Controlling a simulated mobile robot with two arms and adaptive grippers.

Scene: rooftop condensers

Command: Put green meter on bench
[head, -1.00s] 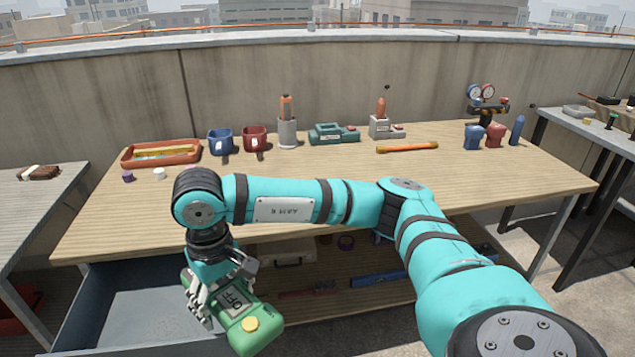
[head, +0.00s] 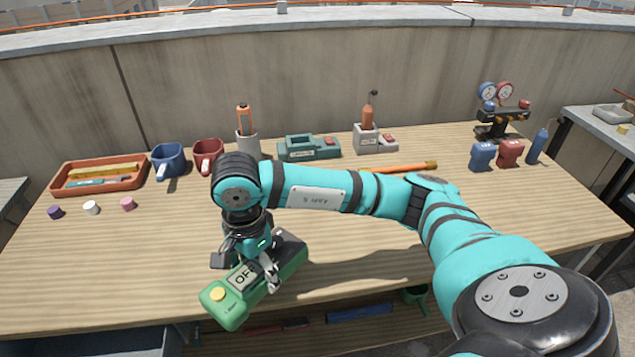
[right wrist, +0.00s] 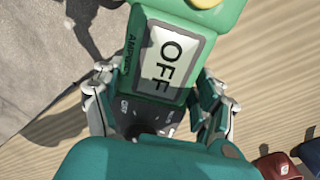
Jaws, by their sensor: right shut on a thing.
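The green meter (head: 233,300) has a yellow knob and a display reading OFF. My right gripper (head: 250,268) is shut on the meter and holds it over the front part of the wooden bench (head: 400,240). The meter also fills the middle of the right wrist view (right wrist: 195,22), between the two fingers of the right gripper (right wrist: 155,110). I cannot tell whether the meter touches the bench top. My left gripper is not in view.
The front right bench is clear.

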